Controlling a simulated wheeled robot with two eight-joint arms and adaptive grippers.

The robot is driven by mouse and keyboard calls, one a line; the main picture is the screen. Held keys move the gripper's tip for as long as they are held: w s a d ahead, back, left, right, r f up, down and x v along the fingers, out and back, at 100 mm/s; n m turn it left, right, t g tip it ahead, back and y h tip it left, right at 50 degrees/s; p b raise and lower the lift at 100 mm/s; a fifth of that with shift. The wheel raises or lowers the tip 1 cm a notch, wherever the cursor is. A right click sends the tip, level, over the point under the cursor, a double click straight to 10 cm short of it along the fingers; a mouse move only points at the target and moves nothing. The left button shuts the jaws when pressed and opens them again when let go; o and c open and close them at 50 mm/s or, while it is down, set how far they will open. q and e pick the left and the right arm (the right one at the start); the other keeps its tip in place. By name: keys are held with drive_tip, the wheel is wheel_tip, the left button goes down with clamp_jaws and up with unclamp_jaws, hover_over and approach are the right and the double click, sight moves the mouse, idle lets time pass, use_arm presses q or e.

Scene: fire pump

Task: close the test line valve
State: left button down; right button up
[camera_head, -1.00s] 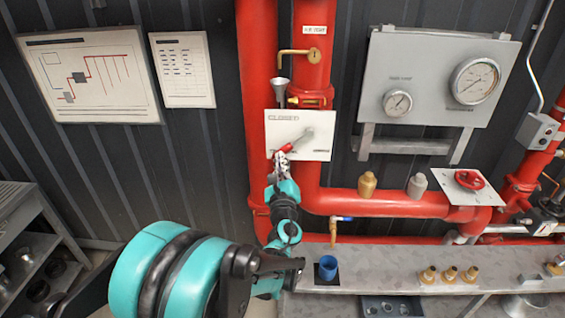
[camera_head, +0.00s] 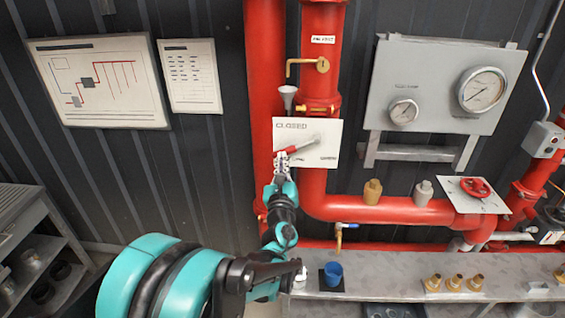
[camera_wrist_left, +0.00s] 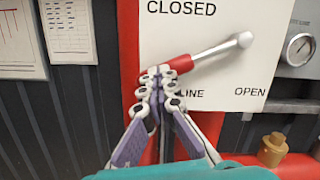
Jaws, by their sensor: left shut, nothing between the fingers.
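The test line valve is a lever on a white plate (camera_head: 325,128) on the red pipework. In the left wrist view the plate (camera_wrist_left: 205,20) reads CLOSED at top left and OPEN at lower right; a lower left label ending in LINE is partly hidden. The lever's grey shaft (camera_wrist_left: 215,50) slopes down leftward from its pivot to a red grip (camera_wrist_left: 181,64). The red grip (camera_head: 286,152) points left and slightly down. My left gripper (camera_head: 280,160) is shut and empty, its tips (camera_wrist_left: 158,72) against or just beside the grip's end; contact is unclear. My right gripper is not in view.
A brass lever (camera_head: 305,66) and a funnel (camera_head: 287,96) are above the plate. A gauge panel (camera_head: 440,90) and a red handwheel (camera_head: 474,188) are to the right. A grey bench (camera_head: 400,270) with a blue cup (camera_head: 333,273) and brass fittings stands below.

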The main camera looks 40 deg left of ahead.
use_arm(q)
drive_tip(key=shift+s+a+r+m+p, duration=0.15)
drive_tip(key=shift+r+m+p, duration=0.1)
drive_tip(key=shift+r+m, duration=0.3)
drive_tip(key=shift+s+a+r+m+p, duration=0.1)
drive_tip(key=shift+a+r+m+p, duration=0.2)
drive_tip(key=shift+m, duration=0.35)
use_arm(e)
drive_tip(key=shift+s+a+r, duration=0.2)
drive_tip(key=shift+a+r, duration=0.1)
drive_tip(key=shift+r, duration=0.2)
use_arm(q)
drive_tip(key=shift+d, duration=0.15)
